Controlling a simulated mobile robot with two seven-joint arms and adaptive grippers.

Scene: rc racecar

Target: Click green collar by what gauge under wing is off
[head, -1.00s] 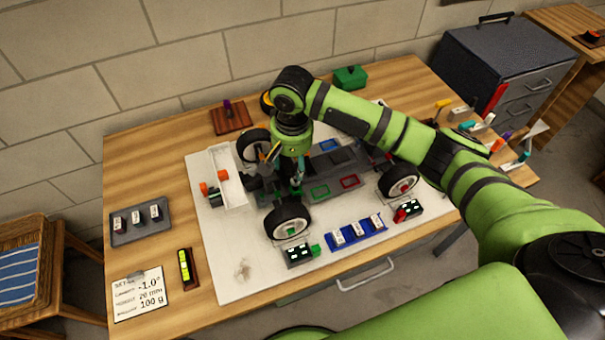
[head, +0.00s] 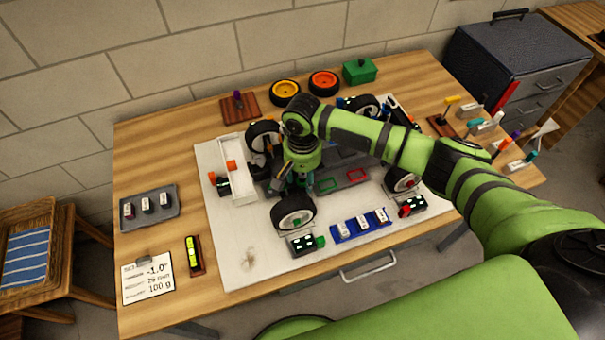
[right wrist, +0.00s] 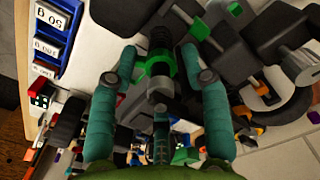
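The green collar (right wrist: 158,70) is on a dark spring-and-shaft unit of the car in the right wrist view. In the head view my right gripper (head: 290,176) points down at the car's front, between the wheels, and hides the collar. The white wing (head: 240,190) lies across the car's left end. A small dark gauge (head: 223,186) with orange parts sits by it; its reading is too small to read. My left gripper is out of view.
The setup card (head: 148,279) reads -1.0° and 100 g; its millimetre line is blurred. A gauge box (head: 303,243) and a blue weight tray (head: 360,228) lie in front of the car. Front wheels (head: 293,212) and (head: 263,137) flank my gripper. The board's front left is clear.

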